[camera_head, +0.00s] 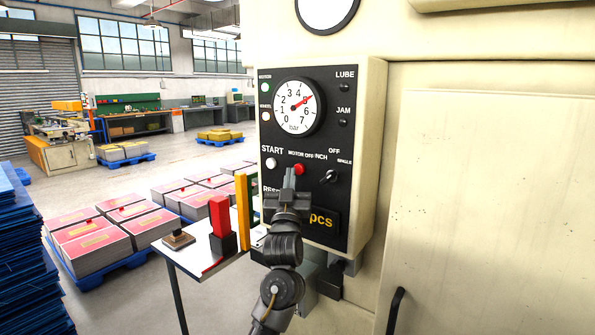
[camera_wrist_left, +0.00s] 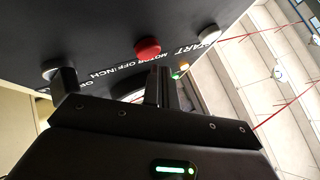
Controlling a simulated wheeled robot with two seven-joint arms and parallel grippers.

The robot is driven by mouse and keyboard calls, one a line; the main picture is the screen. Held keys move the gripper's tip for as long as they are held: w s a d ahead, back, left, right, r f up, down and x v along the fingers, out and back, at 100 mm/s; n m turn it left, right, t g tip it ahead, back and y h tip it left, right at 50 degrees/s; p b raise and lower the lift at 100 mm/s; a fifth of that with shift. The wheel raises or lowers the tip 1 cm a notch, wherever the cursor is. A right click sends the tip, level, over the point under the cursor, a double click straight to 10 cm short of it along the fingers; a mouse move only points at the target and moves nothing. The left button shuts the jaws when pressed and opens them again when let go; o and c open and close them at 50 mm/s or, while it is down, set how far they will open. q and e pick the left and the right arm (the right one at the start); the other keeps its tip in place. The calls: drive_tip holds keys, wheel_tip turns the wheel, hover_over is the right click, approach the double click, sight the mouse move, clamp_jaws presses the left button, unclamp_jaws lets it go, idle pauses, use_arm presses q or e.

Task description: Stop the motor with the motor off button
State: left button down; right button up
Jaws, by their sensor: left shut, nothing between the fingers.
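The red motor off button (camera_head: 299,169) is on the black control panel (camera_head: 335,105) of the cream machine, under the "MOTOR OFF" lettering. It also shows in the left wrist view (camera_wrist_left: 147,49), just beyond the fingertips. My left gripper (camera_head: 289,172) is shut and empty, with its fingertips just left of and close to the red button. In the left wrist view the gripper (camera_wrist_left: 160,75) points toward the panel slightly below the button; I cannot tell whether it touches. The white start button (camera_head: 271,163) is to the left. My right gripper is not in view.
A selector switch (camera_head: 329,177) sits right of the red button. A dial gauge (camera_head: 297,107) is above, with lit green and orange lamps at left. A small side table (camera_head: 195,262) with red and yellow blocks stands at the left. Pallets of stacked sheets are behind.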

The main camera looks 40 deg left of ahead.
use_arm(q)
drive_tip(key=shift+w, duration=0.1)
drive_tip(key=shift+w, duration=0.3)
drive_tip(key=shift+w, duration=0.5)
idle(0.8)
drive_tip(key=shift+s, duration=0.15)
idle(0.3)
drive_tip(key=shift+s+p, duration=0.35)
drive_tip(key=shift+s, duration=0.4)
drive_tip(key=s+p, duration=0.1)
drive_tip(key=s, duration=0.4)
drive_tip(key=shift+p, duration=0.4)
